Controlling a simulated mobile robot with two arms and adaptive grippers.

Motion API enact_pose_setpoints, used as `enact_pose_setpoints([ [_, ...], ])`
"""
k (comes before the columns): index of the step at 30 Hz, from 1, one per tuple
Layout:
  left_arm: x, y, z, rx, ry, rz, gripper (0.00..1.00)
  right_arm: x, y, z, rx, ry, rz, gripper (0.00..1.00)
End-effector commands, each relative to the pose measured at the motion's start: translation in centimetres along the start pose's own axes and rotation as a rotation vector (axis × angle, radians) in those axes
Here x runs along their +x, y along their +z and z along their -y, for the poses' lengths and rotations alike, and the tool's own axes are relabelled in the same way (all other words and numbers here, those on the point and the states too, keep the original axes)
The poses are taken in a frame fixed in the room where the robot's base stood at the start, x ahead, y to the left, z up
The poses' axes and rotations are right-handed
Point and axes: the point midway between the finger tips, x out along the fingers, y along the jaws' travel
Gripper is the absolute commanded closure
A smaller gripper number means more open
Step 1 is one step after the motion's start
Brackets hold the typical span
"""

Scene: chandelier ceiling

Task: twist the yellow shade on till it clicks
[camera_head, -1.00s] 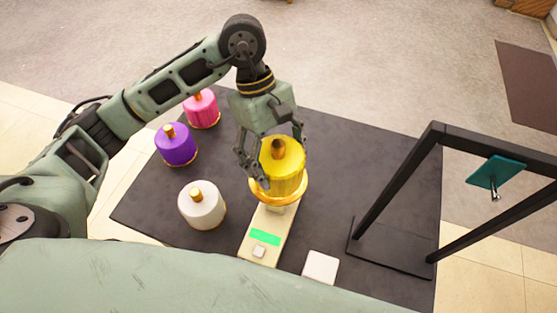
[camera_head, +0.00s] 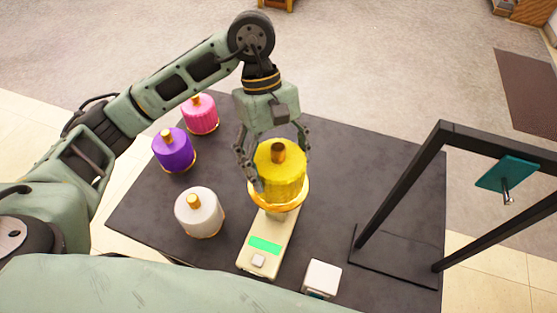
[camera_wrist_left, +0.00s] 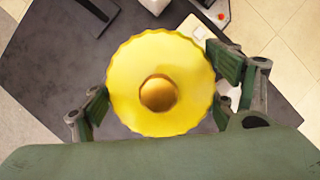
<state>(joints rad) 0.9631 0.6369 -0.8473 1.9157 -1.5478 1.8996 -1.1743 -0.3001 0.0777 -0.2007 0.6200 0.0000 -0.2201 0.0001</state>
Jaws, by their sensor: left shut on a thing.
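The yellow shade (camera_head: 282,182) has a gold rim at its base and a brownish-gold knob on top. It stands upright on the pan end of a cream scale (camera_head: 251,257) with a green display. My left gripper (camera_head: 275,158) comes down from above and is shut on the shade, a finger on each side. In the left wrist view the scalloped yellow shade (camera_wrist_left: 135,65) fills the space between the fingers, knob toward the camera. The teal plate (camera_head: 507,175) with a small metal fitting under it hangs from a black frame (camera_head: 398,183) at right. My right gripper is out of view.
White (camera_head: 199,213), purple (camera_head: 173,151) and pink (camera_head: 201,116) shades stand left of the scale on the dark mat (camera_head: 345,150). A small white block (camera_head: 322,277) sits at the front edge. The mat between the yellow shade and the black frame is clear.

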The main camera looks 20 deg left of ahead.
Motion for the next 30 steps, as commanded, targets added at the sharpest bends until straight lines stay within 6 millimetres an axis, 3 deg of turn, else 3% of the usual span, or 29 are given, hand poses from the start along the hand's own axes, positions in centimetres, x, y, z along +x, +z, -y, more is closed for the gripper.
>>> enact_pose_setpoints([
  [1,-0.06,0.03,-0.03,0.001,0.002,0.000,0.64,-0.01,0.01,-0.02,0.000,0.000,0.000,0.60],
  [2,-0.06,0.03,-0.03,0.001,0.002,0.000,0.20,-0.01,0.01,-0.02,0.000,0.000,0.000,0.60],
  [9,-0.03,0.02,-0.02,0.000,0.001,0.000,0.00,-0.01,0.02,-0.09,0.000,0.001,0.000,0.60],
  [30,-0.13,0.04,-0.01,-0.001,0.001,0.000,0.00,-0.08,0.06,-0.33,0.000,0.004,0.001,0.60],
])
